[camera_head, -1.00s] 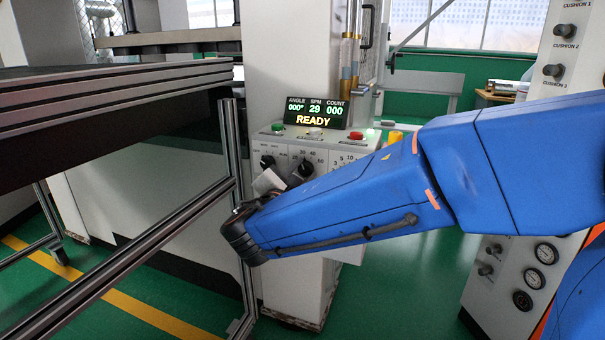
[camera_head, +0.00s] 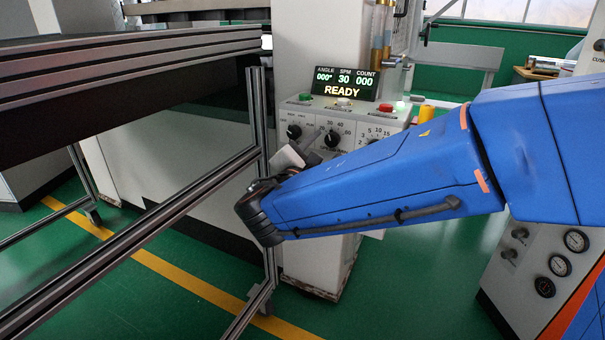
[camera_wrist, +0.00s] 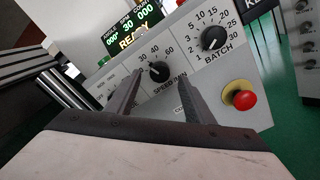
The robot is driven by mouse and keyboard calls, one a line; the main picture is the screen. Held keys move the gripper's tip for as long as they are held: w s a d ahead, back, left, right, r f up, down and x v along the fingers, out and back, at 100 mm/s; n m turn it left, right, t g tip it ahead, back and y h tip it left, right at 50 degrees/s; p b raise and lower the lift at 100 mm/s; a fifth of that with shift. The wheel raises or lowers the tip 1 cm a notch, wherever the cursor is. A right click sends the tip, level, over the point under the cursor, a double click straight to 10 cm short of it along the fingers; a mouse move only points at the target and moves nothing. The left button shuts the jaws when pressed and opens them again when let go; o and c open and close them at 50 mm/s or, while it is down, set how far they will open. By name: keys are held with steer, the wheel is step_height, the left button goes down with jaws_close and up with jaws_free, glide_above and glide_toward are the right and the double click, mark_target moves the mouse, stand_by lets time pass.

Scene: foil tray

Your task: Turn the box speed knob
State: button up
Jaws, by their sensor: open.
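The control box (camera_head: 303,112) has a sloped front with black knobs. The speed knob (camera_wrist: 158,71) is the middle one, under the marks 30, 40 and 60 in the wrist view; it also shows in the head view (camera_head: 333,138). The display (camera_head: 343,82) reads SPM 30 and READY. My gripper (camera_wrist: 160,88) is open and empty in the wrist view. Its two fingers point at the panel, and the speed knob appears between and just beyond their tips. I cannot tell whether a finger touches it. In the head view my gripper (camera_head: 308,143) is partly hidden by my arm.
The batch knob (camera_wrist: 213,37) is right of the speed knob, with a red button on a yellow base (camera_wrist: 240,97) below it. A metal frame (camera_head: 257,150) stands close left of my wrist. Gauges (camera_head: 575,241) are at the right.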

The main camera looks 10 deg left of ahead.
steer(key=v, duration=1.3)
steer(key=shift+s, duration=0.4)
steer(key=d+f+m+g+h, duration=0.1)
steer(key=d+f+m+g, duration=0.2)
steer(key=d, duration=0.5)
steer(key=w+d+f+m+g+h, duration=0.1)
steer(key=d+f+m+g, duration=0.15)
steer(key=d, duration=0.55)
steer(key=d+f+m+g+h, duration=0.1)
steer(key=d+f+m+g, duration=0.15)
steer(key=d, duration=0.55)
steer(key=s+d+f+m+g+y, duration=0.2)
steer(key=s+d+f+m+y, duration=0.2)
steer(key=s+m, duration=0.3)
steer(key=s+d+f+m+g+y, duration=0.2)
steer(key=s+d+f+m+y, duration=0.2)
steer(key=s+d+m, duration=0.3)
steer(key=shift+s+d+f+m+y, duration=0.25)
steer(key=shift+s+m+y, duration=0.2)
steer(key=shift+m, duration=0.35)
steer(key=shift+w+g, duration=0.1)
steer(key=shift+g, duration=0.2)
